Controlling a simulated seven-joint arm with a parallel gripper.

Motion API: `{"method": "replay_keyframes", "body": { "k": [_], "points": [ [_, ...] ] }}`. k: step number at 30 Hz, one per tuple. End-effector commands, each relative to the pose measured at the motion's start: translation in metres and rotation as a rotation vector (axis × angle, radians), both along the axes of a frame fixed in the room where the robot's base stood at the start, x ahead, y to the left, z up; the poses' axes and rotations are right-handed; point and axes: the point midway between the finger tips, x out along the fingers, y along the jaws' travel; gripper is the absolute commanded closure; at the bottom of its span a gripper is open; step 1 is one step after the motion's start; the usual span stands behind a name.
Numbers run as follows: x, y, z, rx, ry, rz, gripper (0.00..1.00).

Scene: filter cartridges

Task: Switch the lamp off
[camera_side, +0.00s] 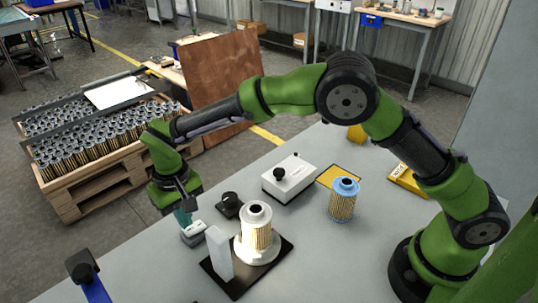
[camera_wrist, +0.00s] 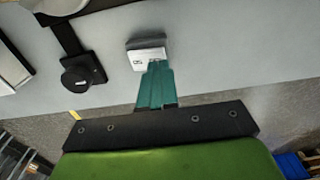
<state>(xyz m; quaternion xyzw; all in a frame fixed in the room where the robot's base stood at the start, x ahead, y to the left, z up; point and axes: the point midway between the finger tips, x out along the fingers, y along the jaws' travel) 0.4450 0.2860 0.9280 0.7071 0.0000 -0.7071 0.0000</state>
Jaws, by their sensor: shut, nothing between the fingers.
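A small light-grey box (camera_side: 194,233) with a dark top edge, which looks like a switch box, sits on the grey table at the left. It also shows in the wrist view (camera_wrist: 148,56) with small dark marks on its face. My gripper (camera_side: 184,217) points down with its teal fingers shut and empty. Its fingertips (camera_wrist: 155,68) are right at the box and overlap its edge; I cannot tell whether they touch. An upright white panel (camera_side: 218,254), possibly the lamp, stands on a black plate (camera_side: 262,275). Whether it is lit is unclear.
A pleated filter cartridge (camera_side: 257,230) stands on a white base beside the panel. A black knob (camera_side: 230,203) lies close to my gripper. A white box with a black knob (camera_side: 289,178), a blue-capped filter (camera_side: 344,197) and a blue stand (camera_side: 92,287) are also on the table.

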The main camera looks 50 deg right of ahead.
Motion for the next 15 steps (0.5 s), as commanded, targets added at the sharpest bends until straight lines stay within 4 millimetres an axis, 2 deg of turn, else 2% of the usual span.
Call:
{"method": "replay_keyframes", "body": {
  "k": [15],
  "points": [
    [0.0, 0.0, -0.0049, 0.0, 0.0, 0.0, 1.0]
  ]
}}
